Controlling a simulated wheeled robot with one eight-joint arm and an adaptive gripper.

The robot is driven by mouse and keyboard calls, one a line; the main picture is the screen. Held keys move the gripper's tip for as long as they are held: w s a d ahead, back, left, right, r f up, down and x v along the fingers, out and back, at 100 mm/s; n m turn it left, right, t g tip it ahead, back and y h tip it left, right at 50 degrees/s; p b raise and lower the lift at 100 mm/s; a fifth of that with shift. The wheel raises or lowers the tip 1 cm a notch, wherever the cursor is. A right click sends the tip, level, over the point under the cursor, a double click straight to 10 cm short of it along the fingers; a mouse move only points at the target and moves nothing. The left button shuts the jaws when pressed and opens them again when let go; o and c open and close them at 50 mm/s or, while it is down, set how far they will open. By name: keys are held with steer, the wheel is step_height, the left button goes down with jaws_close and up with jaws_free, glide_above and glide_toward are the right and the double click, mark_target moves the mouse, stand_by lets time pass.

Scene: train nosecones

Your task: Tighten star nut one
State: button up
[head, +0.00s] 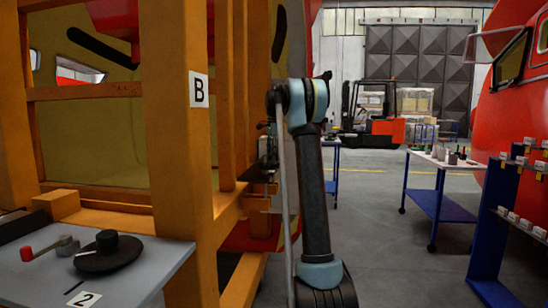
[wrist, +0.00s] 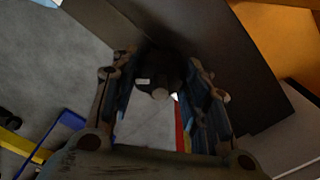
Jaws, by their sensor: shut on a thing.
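In the wrist view my gripper (wrist: 163,68) has its two fingers on either side of a dark, rounded nut (wrist: 158,82), which I take to be star nut one. The nut has a small pale mark and a lighter round end. The fingers are shut on it; its far side is lost in shadow. A dark flat plate (wrist: 240,75) lies right behind the nut. In the head view my arm stands in the middle, with its end by the orange wooden frame (head: 183,150). The nut cannot be made out there.
A blue trolley (head: 437,205) and a blue rack (head: 490,235) stand at right. The floor (head: 390,250) between is clear. An orange forklift (head: 380,130) is far back.

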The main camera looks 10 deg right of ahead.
steer(key=m, duration=0.6)
steer(key=shift+m, duration=0.3)
stand_by(0.4)
steer(key=o, duration=1)
steer(key=shift+o, duration=0.2)
step_height(320, 180, up, 12)
steer(key=shift+w+f, duration=0.1)
